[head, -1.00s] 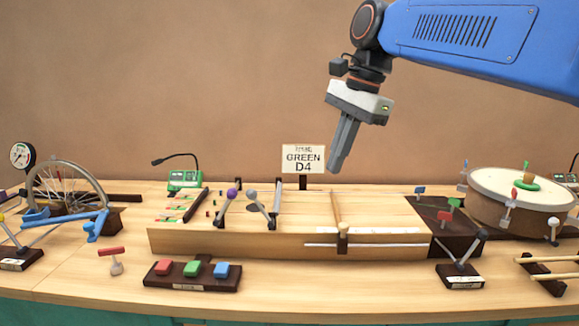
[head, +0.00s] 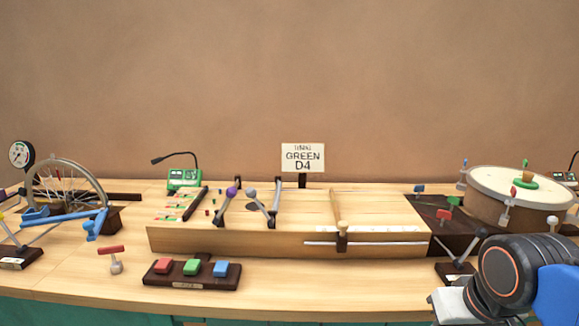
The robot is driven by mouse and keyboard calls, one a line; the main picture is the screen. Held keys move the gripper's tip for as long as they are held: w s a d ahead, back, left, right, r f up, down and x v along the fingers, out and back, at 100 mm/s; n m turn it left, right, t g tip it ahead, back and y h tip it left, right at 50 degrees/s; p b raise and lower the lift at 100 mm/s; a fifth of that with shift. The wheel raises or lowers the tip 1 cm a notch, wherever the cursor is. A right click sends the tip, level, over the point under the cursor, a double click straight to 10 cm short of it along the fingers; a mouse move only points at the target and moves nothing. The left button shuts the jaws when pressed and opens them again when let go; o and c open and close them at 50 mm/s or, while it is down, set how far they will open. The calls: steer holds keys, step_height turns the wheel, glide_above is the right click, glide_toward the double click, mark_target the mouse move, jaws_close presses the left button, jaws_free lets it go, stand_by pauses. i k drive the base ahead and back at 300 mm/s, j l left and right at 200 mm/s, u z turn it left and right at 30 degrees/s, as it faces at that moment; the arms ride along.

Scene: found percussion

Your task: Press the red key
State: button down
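The red key (head: 163,266) is the left one of three coloured keys on a dark wooden block (head: 178,283) at the front of the table. The green key (head: 192,267) is in the middle and the blue key (head: 221,268) is on the right. All three stand up from the block, with nothing touching them. My arm's dark wrist and the pale body of my gripper show at the lower right, well to the right of the keys. The gripper's fingers are below the picture's edge, out of sight.
A long wooden box (head: 230,242) with levers stands just behind the key block. A drum (head: 520,205) is at the right. A sign (head: 303,158) reads "GREEN D4".

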mark_target(163, 265)
steer(key=u, duration=1.3)
